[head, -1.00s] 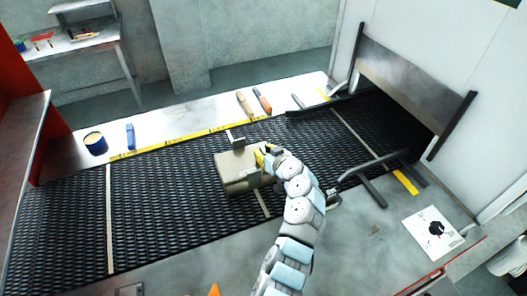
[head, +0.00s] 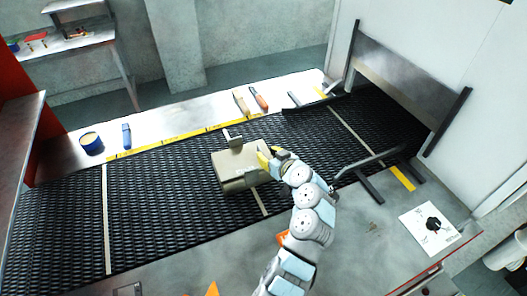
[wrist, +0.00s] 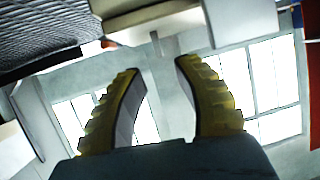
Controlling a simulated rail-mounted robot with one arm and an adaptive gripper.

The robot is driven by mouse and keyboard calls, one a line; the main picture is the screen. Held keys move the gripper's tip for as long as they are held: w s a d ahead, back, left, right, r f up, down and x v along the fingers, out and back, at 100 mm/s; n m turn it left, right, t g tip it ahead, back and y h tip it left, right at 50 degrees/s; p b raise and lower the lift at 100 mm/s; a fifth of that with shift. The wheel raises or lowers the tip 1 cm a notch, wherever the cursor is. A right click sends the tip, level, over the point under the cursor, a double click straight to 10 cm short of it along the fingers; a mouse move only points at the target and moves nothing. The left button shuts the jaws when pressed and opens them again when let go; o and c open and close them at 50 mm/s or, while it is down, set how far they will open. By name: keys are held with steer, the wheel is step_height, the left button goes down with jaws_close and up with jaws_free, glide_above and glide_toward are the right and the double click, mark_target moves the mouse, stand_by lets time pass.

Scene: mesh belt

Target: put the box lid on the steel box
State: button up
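The steel box (head: 245,184) stands on the mesh belt, mid-picture in the head view. A flat beige-grey slab, which looks like the box lid (head: 238,161), lies over its top; a dark seam shows below its front edge. I cannot tell whether it sits fully flush. My gripper (head: 268,160) is at the right side of the lid, its yellow fingers close to the edge. In the wrist view my gripper (wrist: 160,85) is open, with nothing between its fingers. A beige surface of the box or lid (wrist: 150,22) shows beyond the fingertips at the top.
A small grey bracket (head: 233,139) stands behind the box. The black mesh belt (head: 160,200) is clear to the left. Metal guide rails (head: 365,165) stand at right.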

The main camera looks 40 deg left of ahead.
steer(key=v, duration=0.6)
steer(key=shift+d, duration=0.3)
steer(key=shift+r, duration=0.1)
